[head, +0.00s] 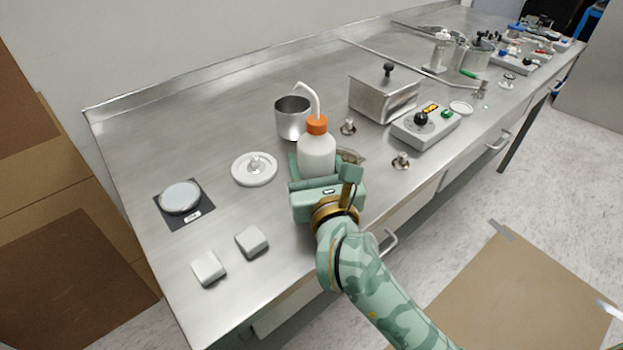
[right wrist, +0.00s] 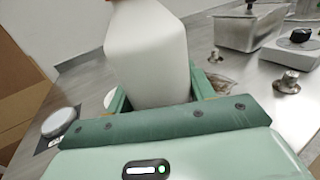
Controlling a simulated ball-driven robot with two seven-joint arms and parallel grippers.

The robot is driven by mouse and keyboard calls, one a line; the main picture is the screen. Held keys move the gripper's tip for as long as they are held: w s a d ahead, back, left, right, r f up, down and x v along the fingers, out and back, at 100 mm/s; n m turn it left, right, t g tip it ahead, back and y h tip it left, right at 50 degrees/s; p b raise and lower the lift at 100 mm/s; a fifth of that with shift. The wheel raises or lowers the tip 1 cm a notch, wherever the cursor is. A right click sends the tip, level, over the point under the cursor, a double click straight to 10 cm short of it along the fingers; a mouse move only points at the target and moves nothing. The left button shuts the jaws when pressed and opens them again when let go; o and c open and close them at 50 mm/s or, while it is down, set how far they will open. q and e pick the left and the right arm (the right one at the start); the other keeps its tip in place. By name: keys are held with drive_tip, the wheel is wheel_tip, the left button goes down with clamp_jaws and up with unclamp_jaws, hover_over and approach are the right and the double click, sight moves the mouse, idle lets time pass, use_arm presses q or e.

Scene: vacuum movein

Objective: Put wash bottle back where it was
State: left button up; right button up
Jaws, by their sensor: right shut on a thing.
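The wash bottle (head: 317,153) is white with an orange cap and a bent white spout. It stands roughly upright over the steel bench, near its front left part. My right gripper (head: 322,172) is shut on its lower body. In the right wrist view the bottle (right wrist: 150,60) sits between the green fingers, its top cut off by the frame. Its base is hidden behind the gripper, so I cannot tell whether it touches the bench (head: 140,150). My left gripper is not in view.
A steel cup (head: 292,117) stands just behind the bottle. A steel box (head: 384,95), a control box (head: 426,125) and small metal fittings (head: 401,161) stand right.

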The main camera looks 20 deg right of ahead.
drive_tip(key=shift+w+a+f+b, duration=0.15)
drive_tip(key=shift+f+b, duration=0.8)
drive_tip(key=shift+f, duration=1)
drive_tip(key=o, duration=0.7)
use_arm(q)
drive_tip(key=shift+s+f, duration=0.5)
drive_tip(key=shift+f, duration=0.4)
use_arm(e)
drive_tip(key=shift+r, duration=0.3)
use_arm(q)
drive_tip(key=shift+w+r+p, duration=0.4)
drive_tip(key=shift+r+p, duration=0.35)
drive_tip(key=shift+p, duration=0.25)
use_arm(e)
drive_tip(key=s, duration=0.4)
drive_tip(key=s+a, duration=0.1)
drive_tip(key=s, duration=0.7)
drive_tip(key=shift+a+f, duration=0.1)
drive_tip(key=shift+a, duration=0.05)
